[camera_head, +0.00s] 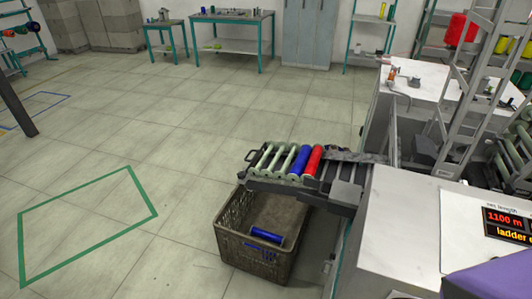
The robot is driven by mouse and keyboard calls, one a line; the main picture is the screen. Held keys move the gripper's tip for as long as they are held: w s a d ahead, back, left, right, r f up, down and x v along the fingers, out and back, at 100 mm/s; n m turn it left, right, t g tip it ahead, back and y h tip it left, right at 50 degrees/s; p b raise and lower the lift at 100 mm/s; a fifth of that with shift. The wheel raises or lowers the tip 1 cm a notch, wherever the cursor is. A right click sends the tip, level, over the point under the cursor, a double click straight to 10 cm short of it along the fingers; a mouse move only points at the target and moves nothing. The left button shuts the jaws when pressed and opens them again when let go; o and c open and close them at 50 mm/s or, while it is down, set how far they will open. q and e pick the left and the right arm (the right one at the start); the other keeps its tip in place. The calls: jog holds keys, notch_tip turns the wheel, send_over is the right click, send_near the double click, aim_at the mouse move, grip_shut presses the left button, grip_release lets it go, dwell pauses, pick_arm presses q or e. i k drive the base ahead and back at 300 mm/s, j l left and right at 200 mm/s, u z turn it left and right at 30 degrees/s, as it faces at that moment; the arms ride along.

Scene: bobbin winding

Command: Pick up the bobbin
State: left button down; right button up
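Several bobbins lie side by side on the chute (345,193) of the machine. A red bobbin (313,161) is furthest right in this row. A blue bobbin (299,161) is beside it, and pale green bobbins (273,159) lie to the left. Another blue bobbin (266,235) lies in the brown crate (233,247) on the floor below the chute. Which bobbin the task means, I cannot tell. Neither of my grippers shows in the head view.
The white machine (398,228) with a display (510,224) fills the right side. Green tape marks a rectangle on the floor (150,215) at left, where the floor is open. Workbenches (232,17) and a grey cabinet (306,35) stand at the back.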

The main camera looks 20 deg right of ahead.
aim_at(311, 168)
jog(key=i+j+u, duration=0.1)
jog(key=i, duration=0.35)
jog(key=i+j+u, duration=0.1)
jog(key=i+j, duration=0.2)
jog(key=i, duration=0.15)
jog(key=i+j+u, duration=0.1)
jog(key=i, duration=0.35)
